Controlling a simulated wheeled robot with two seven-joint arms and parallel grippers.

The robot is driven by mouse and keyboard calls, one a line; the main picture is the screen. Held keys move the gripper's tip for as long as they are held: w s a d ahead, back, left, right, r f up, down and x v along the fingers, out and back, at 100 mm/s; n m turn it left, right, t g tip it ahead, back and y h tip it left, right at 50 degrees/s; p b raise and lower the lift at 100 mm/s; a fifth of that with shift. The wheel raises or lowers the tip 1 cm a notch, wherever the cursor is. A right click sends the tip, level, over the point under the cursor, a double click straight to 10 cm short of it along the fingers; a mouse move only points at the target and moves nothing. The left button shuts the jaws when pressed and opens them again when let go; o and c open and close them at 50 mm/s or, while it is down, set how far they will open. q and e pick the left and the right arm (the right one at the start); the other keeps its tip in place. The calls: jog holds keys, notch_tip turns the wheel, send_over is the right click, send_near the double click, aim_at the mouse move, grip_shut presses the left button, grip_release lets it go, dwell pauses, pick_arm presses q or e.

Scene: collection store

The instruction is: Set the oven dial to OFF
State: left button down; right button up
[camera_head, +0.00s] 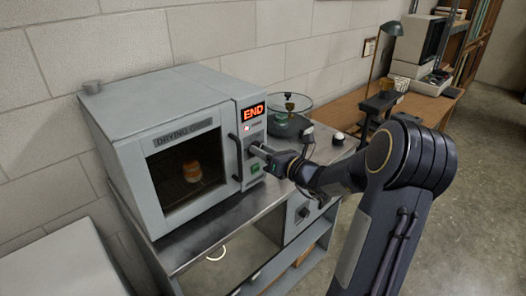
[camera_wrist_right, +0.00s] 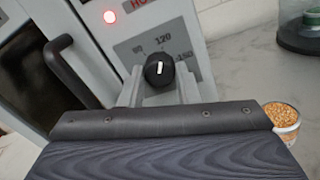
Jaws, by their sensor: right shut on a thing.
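The grey drying oven (camera_head: 105,122) stands on a metal bench, door closed, with an orange-brown item (camera_head: 192,171) behind its glass. Its red display (camera_head: 254,111) reads END. The black oven dial (camera_wrist_right: 158,70) shows in the right wrist view, its white mark pointing roughly up in that picture, towards the 120 label. Other numbers flank it; I cannot make out OFF. My right gripper (camera_head: 259,149) reaches the oven's control panel; in the wrist view its fingers (camera_wrist_right: 159,88) are shut on the dial from both sides. My left gripper is not in view.
The dark door handle (camera_head: 236,157) is just left of the dial, and a green button (camera_head: 255,168) is below it. A red light (camera_wrist_right: 109,16) glows above. A glass-topped vessel (camera_head: 290,103) stands behind the gripper. A jar of orange grains (camera_wrist_right: 283,115) stands right of the oven.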

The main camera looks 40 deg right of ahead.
jog(key=shift+n+h+b, duration=0.4)
jog(key=shift+n+b, duration=5.4)
jog(key=shift+b, duration=1.4)
jog(key=shift+n+h+b, duration=0.4)
jog(key=shift+n+b, duration=5.4)
jog(key=shift+b, duration=1.35)
jog(key=shift+r, duration=0.1)
jog(key=o, duration=1)
jog(key=shift+c, duration=0.2)
